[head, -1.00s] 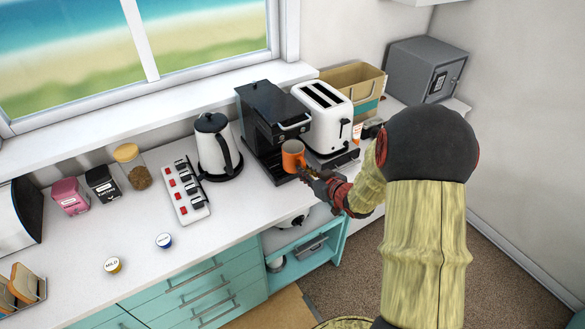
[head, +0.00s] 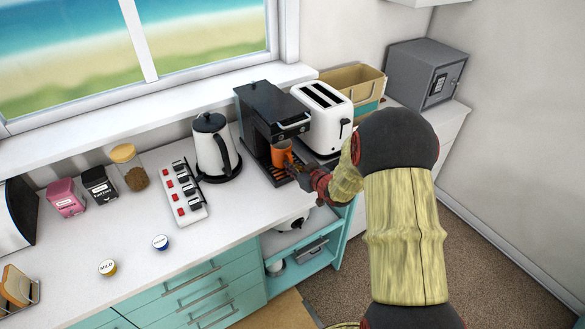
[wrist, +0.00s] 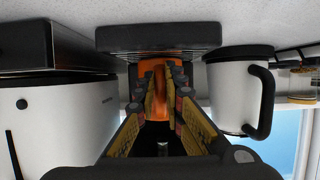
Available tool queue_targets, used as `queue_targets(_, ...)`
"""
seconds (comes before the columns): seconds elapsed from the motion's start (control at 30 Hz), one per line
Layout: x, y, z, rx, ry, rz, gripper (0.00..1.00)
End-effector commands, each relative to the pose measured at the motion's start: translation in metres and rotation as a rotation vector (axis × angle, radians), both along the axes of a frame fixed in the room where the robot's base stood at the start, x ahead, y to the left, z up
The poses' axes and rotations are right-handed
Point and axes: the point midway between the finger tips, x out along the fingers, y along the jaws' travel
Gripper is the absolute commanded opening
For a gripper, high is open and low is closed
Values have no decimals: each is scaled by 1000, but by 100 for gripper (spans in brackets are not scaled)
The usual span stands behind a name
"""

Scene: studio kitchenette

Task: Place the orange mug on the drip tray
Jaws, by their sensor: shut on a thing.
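The orange mug (head: 281,153) is at the front of the black coffee machine (head: 268,112), over the slatted drip tray (head: 278,178). It looks upright. My gripper (head: 297,171) is shut on the mug from the front right. In the wrist view, which looks upside down, the mug (wrist: 158,72) is between the two fingers (wrist: 160,105), close against the drip tray's dark edge (wrist: 158,37). The fingers hide much of the mug. I cannot tell whether its base touches the tray.
The white toaster (head: 322,115) stands close on the right of the coffee machine. The kettle (head: 212,148) stands on the left, beside a power strip (head: 183,195).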

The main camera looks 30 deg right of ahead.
Motion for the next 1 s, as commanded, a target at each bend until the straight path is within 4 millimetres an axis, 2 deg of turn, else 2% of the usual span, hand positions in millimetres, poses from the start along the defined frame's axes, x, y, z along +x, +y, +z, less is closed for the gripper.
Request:
queue_targets(0.17,0,0,-3,0,-1,0,0)
queue_targets(0.2,0,0,-3,0,1,0,12)
queue_targets(0.5,0,0,-3,0,1,0,28)
queue_targets(0.87,-1,0,2,0,0,0,28)
queue_targets(1.0,-19,-2,10,-1,1,-2,28)
